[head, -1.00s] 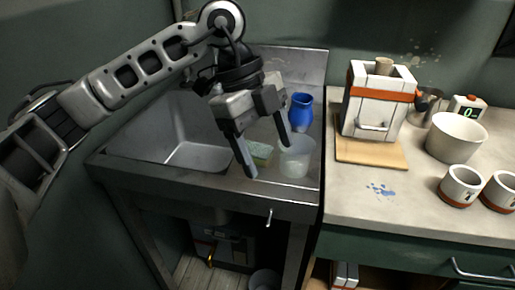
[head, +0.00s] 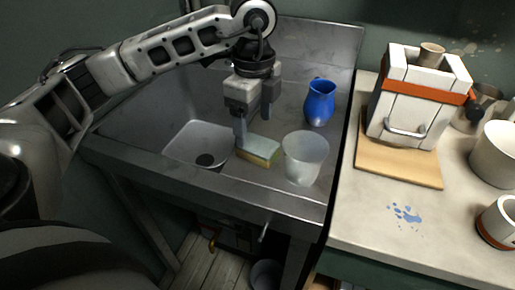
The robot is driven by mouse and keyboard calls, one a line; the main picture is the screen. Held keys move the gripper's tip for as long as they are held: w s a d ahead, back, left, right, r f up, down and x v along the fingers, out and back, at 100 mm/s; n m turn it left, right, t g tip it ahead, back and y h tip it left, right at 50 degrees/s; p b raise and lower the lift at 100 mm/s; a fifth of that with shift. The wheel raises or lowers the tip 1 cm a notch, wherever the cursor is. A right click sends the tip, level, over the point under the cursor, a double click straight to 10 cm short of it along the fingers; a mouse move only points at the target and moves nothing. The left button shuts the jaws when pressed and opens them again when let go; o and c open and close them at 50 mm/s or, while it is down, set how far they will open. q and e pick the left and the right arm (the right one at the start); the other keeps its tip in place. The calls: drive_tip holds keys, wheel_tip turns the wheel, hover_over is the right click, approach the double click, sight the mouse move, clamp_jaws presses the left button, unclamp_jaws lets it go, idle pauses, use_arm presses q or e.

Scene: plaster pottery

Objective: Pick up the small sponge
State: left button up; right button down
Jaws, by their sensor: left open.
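The small sponge (head: 259,152), pale green on top with a yellow lower layer, lies on the metal sink's drainboard in the head view. A translucent cup (head: 305,160) stands just to its right. My left gripper (head: 254,128) is open and points down over the far side of the sponge. Its near finger overlaps the sponge's left end in the picture; I cannot tell whether they touch. The other finger is partly hidden behind it. My right gripper is not in view.
A blue jug (head: 319,102) stands behind the cup. The sink basin (head: 198,145) opens to the left. On the counter to the right are a white mould with an orange band (head: 411,100) on a wooden board (head: 398,163) and white cups.

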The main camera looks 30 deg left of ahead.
sight(252, 142)
use_arm(q)
drive_tip(key=shift+w+a+f, duration=0.1)
drive_tip(key=shift+a+f, duration=0.1)
drive_tip(key=shift+f, duration=1.3)
drive_tip(key=shift+a+f, duration=0.15)
drive_tip(key=shift+f, duration=1.3)
drive_tip(key=c, duration=1)
